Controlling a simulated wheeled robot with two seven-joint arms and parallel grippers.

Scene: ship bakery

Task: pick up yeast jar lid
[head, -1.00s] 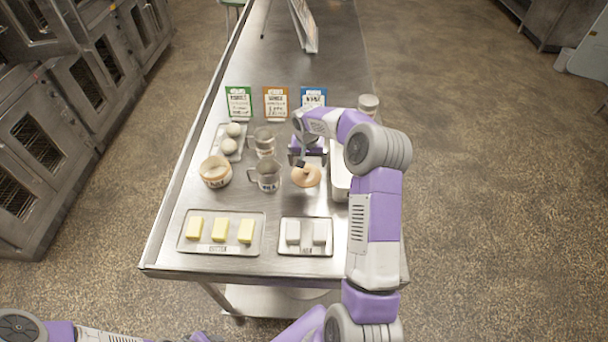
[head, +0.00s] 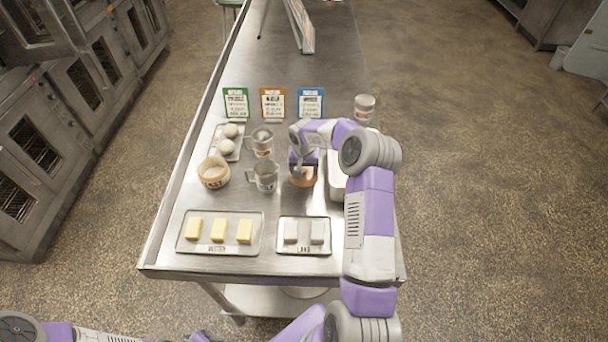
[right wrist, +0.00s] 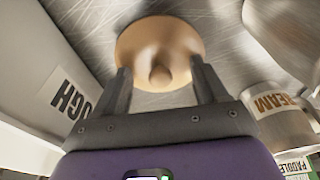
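The yeast jar lid, a round tan disc with a knob, lies on the steel table; it shows in the head view (head: 303,182) and the right wrist view (right wrist: 160,40). My right gripper (head: 299,168) is right above it and hides part of it in the head view. In the right wrist view, the two fingers of this gripper (right wrist: 160,76) are spread apart, with the knob between them and a gap on each side. A round open jar (head: 213,174) with tan contents stands to the left; its label is too small to read. My left gripper is out of view.
Close left of the lid stands a metal jug (head: 265,178), with another jug (head: 261,142) behind. A pale bin (head: 337,185) is close on the right. A butter tray (head: 248,247) and a lard tray (head: 283,247) lie in front. Cards stand behind.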

